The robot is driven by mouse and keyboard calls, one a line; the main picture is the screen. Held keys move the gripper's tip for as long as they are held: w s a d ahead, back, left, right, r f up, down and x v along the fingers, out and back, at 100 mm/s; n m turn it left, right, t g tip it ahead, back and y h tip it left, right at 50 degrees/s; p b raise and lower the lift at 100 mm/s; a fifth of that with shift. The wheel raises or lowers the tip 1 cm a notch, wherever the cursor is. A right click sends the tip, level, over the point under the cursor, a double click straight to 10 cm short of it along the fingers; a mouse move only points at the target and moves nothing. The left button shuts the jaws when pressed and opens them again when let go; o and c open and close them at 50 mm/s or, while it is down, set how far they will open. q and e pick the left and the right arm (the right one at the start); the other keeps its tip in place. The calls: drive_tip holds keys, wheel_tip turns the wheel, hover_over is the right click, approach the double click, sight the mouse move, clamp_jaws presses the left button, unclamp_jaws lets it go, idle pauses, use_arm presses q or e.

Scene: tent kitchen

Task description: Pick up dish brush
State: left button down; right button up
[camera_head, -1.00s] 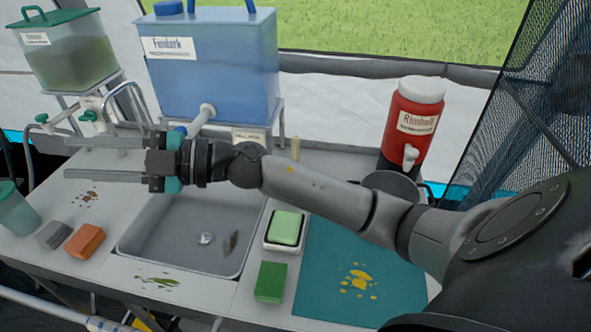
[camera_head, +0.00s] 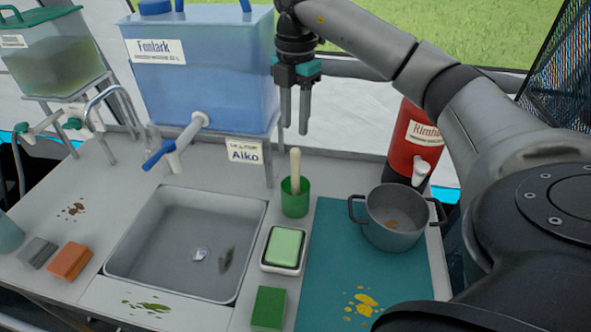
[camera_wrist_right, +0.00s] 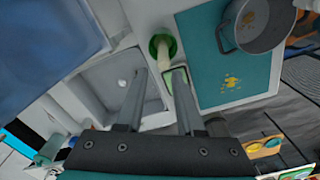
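In the right wrist view the handle (camera_wrist_right: 162,50) and the green cup (camera_wrist_right: 172,44) show just beyond the fingertips of the gripper (camera_wrist_right: 159,78). My left gripper is not in view.
The blue water tank (camera_head: 205,70) stands close behind and left. A grey pot (camera_head: 394,222) sits on the teal mat (camera_head: 330,260), with a red dispenser (camera_head: 412,140) behind it. A soap dish (camera_head: 284,250) lies in front of the cup, right of the sink (camera_head: 150,240).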

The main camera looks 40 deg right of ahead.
sight(296, 177)
drive_tip(key=shift+s+d+f, duration=0.15)
drive_tip(key=shift+d+f, duration=0.05)
drive_tip(key=shift+d, duration=0.1)
wheel_tip(296, 177, down, 9)
drive_tip(key=shift+a+r+b, duration=0.1)
drive_tip(key=shift+b, duration=0.6)
drive_tip(key=shift+s+a+f+b, duration=0.1)
drive_tip(key=shift+a+f+b, duration=0.1)
drive_tip(key=shift+f, duration=1.3)
drive_tip(key=shift+s+a+f+b, duration=0.1)
drive_tip(key=shift+a+f+b, duration=0.05)
drive_tip(key=shift+f, duration=1.3)
drive_tip(key=shift+c, duration=0.4)
clamp_jaws()
